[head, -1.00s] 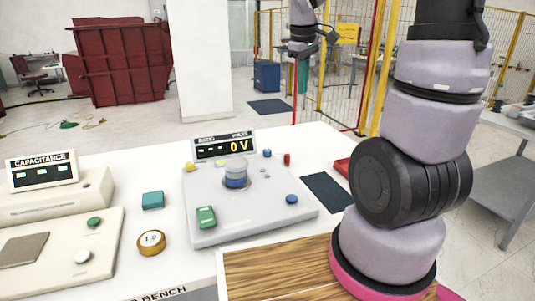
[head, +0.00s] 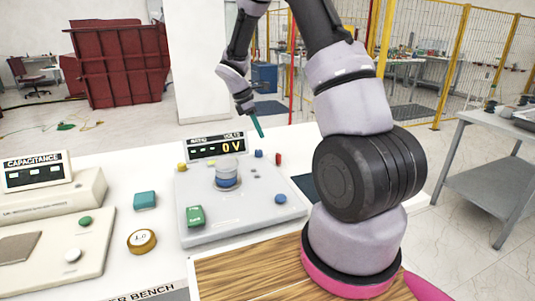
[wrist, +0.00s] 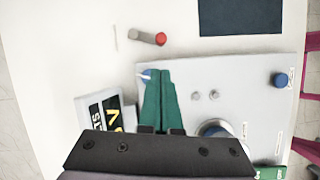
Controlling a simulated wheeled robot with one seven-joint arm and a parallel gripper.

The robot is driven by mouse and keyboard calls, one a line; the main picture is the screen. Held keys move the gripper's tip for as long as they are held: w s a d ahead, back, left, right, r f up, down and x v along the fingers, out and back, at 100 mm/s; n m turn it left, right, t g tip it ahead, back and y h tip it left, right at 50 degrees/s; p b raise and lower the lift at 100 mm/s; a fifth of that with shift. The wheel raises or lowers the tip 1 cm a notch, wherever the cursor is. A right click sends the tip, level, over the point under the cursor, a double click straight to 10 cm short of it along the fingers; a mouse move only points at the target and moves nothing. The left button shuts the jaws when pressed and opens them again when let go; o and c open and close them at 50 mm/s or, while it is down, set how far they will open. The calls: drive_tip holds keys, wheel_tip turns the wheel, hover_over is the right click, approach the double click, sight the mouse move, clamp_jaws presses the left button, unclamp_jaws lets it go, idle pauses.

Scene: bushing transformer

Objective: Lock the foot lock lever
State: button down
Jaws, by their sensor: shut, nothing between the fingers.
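My gripper (head: 262,135) has thin green fingers and hangs above the far right corner of the grey test unit (head: 185,205). In the wrist view the green fingers (wrist: 160,75) are together and hold nothing. Their tips are beside a small blue knob with a pale part (wrist: 145,76), partly hidden by the fingers. The same blue knob (head: 258,153) shows below the fingertip in the head view. I cannot tell contact. No part is clearly recognisable as the foot lock lever.
The unit carries a display reading 0 V (head: 232,147), a blue-banded cup (head: 227,174), a green block (head: 195,216) and a front blue knob (head: 280,199). A red-tipped cylinder (wrist: 148,37) lies on the bench beyond the unit. A dark mat (wrist: 240,15) lies nearby.

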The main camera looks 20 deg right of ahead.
sight(279, 158)
drive_tip(key=x, duration=1)
drive_tip(key=shift+s+d+n+t, duration=0.3)
drive_tip(key=shift+s+d+n, duration=0.1)
drive_tip(key=shift+n, duration=0.4)
idle(0.4)
drive_tip(key=shift+s+d+n+t, duration=0.3)
drive_tip(key=shift+d+n, duration=0.1)
drive_tip(key=shift+n, duration=0.3)
drive_tip(key=shift+s+d+n+t, duration=0.2)
drive_tip(key=shift+d+n+t, duration=0.15)
drive_tip(key=shift+n, duration=0.35)
drive_tip(key=shift+s+d+n+t, duration=0.2)
drive_tip(key=shift+d+n+t, duration=0.15)
drive_tip(key=shift+d+n, duration=0.65)
drive_tip(key=shift+d, duration=0.15)
